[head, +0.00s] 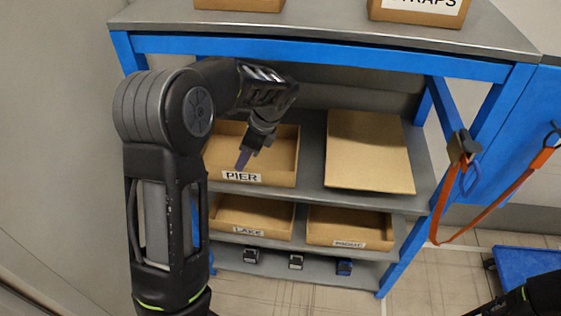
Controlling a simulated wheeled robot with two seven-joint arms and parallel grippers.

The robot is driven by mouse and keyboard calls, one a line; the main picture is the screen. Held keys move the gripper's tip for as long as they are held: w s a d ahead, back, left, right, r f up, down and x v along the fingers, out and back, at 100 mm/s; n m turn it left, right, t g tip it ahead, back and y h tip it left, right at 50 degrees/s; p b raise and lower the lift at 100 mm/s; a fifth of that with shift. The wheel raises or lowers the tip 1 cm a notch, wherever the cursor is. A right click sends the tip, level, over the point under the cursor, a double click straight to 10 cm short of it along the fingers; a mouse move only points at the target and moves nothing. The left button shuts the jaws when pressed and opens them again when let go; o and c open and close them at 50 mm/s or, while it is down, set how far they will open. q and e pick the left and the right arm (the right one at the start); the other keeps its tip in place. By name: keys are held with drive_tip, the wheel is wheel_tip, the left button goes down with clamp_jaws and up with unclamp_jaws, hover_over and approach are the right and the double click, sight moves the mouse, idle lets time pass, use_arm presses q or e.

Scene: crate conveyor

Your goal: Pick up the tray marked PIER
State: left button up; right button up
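The PIER tray (282,179) is an open cardboard-brown tray with a white label on its front, on the left of the upper shelf under the worktop. My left gripper (244,158) points down over the tray's front wall, just above the label. A purple-tinted finger shows; the gap between the fingers cannot be made out, nor whether they touch the tray. My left arm hides the tray's left and back parts. My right gripper is out of view; only a dark piece of the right arm shows at the bottom right corner.
A flat brown board or box (368,150) lies right of the tray. Trays marked LAKE (281,222) and another with an unclear label (382,231) stand on the shelf below. Blue posts frame the rack; an orange strap (507,200) hangs at right. Small dark items (296,262) sit lowest.

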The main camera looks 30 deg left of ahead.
sight(234, 181)
use_arm(q)
drive_tip(key=shift+w+d+f+n, duration=0.1)
drive_tip(key=shift+d+f+n, duration=0.2)
drive_tip(key=shift+d+n, duration=0.15)
drive_tip(key=shift+x, duration=1.1)
drive_tip(key=shift+b+x, duration=0.3)
drive_tip(key=shift+x, duration=2.3)
drive_tip(key=shift+a, duration=0.1)
drive_tip(key=shift+c, duration=0.5)
clamp_jaws()
drive_tip(key=shift+r, duration=0.1)
